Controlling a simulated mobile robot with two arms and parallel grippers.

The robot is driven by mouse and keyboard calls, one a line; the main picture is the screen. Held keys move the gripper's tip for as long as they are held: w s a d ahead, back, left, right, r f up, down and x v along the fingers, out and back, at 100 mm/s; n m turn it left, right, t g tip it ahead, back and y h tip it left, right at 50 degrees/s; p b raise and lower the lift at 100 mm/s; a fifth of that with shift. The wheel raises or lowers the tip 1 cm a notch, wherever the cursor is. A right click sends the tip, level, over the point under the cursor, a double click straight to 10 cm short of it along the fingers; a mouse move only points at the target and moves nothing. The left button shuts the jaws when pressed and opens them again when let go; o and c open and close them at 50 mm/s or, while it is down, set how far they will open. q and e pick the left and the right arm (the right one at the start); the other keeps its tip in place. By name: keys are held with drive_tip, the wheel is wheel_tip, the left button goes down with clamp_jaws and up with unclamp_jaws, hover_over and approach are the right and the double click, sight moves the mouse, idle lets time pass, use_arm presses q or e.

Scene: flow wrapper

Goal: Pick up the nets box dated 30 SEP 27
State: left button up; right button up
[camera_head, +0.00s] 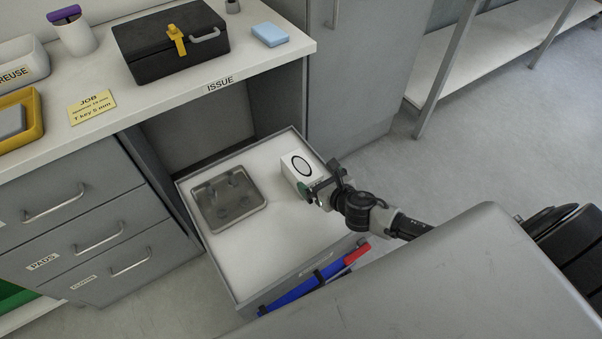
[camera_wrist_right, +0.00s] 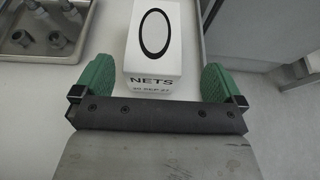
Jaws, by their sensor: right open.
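The white nets box (camera_head: 301,170) lies in the open drawer, near its right side, with a black oval ring on top. In the right wrist view the box (camera_wrist_right: 154,45) reads "NETS", with a small date line below that looks like 30 SEP 27. My right gripper (camera_head: 317,189) is at the near end of the box. In the right wrist view its green fingertips (camera_wrist_right: 156,82) are spread apart, one on each side of the box's near end. Contact with the box cannot be told. My left gripper is not in view.
The open drawer (camera_head: 225,265) also holds a grey tray (camera_head: 252,207) with metal fittings, left of the box. A blue and red tool (camera_head: 310,285) hangs at the drawer front. The counter (camera_head: 262,56) above carries a black case (camera_head: 170,45) and a blue block (camera_head: 270,34).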

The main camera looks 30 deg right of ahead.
sight(307, 172)
drive_tip(key=x, duration=0.3)
drive_tip(key=b+x, duration=0.1)
drive_tip(key=shift+w+a+f, duration=0.1)
drive_tip(key=shift+w+a, duration=0.1)
drive_tip(key=shift+a, duration=0.2)
drive_tip(key=shift+w+f, duration=0.1)
drive_tip(key=shift+w, duration=0.3)
drive_tip(key=c, duration=1)
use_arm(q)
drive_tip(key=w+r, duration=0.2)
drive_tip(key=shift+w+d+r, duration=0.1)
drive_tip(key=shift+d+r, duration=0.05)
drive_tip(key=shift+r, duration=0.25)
